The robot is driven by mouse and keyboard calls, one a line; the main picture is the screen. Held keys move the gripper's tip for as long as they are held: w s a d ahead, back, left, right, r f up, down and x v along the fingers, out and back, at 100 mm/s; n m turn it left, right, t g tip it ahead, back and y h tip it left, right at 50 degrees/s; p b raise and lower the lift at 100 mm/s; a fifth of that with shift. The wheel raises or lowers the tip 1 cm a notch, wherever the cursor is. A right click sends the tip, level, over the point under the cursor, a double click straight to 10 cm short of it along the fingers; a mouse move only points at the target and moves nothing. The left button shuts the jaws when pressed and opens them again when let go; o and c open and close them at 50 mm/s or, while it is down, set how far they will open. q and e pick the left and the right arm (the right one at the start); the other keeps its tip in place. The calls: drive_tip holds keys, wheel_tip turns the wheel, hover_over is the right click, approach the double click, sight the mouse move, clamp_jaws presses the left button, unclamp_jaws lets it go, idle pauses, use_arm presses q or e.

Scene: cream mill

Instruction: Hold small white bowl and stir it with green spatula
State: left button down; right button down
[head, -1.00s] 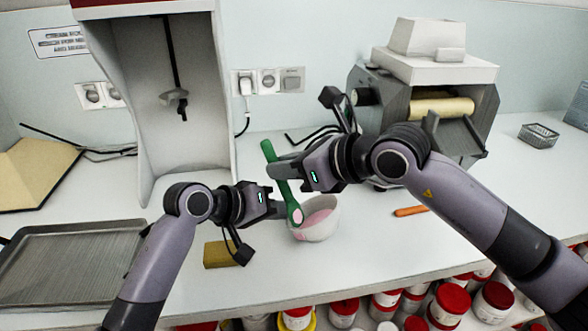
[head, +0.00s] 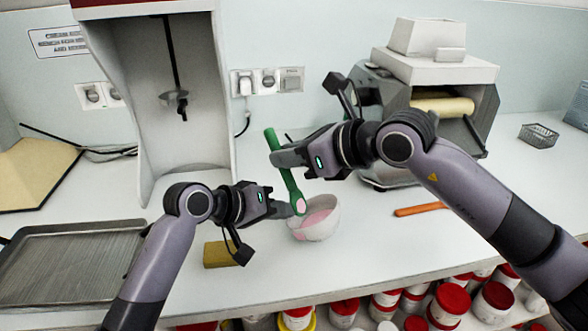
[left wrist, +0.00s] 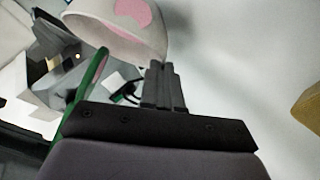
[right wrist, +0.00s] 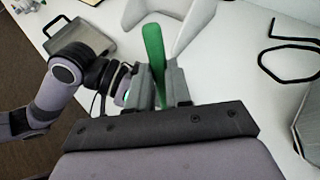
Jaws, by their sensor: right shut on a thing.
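The small white bowl (head: 322,232) stands on the counter with pink stuff inside; in the left wrist view (left wrist: 150,45) its rim is at my fingertips. My left gripper (head: 286,208) is at the bowl's left rim, its fingers close together; whether they pinch the rim is unclear. My right gripper (head: 277,157) is shut on the green spatula (head: 290,182), also seen between the fingers in the right wrist view (right wrist: 153,50). The spatula is tilted, its pink-smeared lower end at the bowl's left rim. Whether it touches the bowl is unclear.
A yellow-brown block (head: 217,255) lies left of the bowl, near my left wrist. An orange stick (head: 420,209) lies to the right. A metal tray (head: 60,262) is at left. A tall mixer stand (head: 150,170) and a roller mill (head: 400,165) stand behind. Lidded jars (head: 452,299) sit below the counter edge.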

sight(276, 139)
drive_tip(key=shift+r, duration=1.7)
use_arm(q)
drive_tip(key=c, duration=1.3)
unclamp_jaws()
